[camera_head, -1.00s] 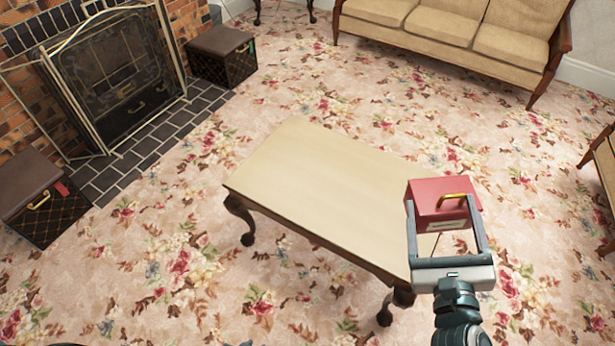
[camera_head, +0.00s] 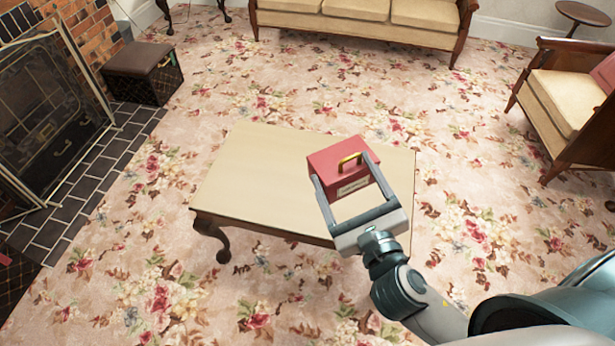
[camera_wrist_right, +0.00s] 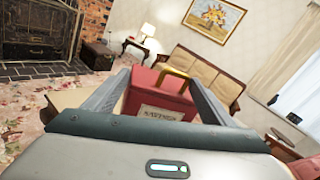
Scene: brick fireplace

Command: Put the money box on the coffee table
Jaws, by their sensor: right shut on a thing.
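The money box (camera_head: 335,160) is a red box with a brass handle on top and a pale label on its front. My right gripper (camera_head: 346,186) is shut on it, with one finger on each side. In the head view the box overlaps the right part of the coffee table (camera_head: 245,180), a pale wooden top on dark curved legs. Whether the box touches the top or hangs above it I cannot tell. In the right wrist view the money box (camera_wrist_right: 160,95) sits upright between the fingers, its label facing me. My left gripper is not in view.
A fireplace with a screen (camera_head: 50,130) stands at the left, with a dark box stool (camera_head: 143,75) beside it. A beige sofa (camera_head: 355,12) is at the back and an armchair (camera_head: 565,100) at the right. Flowered carpet around the table is clear.

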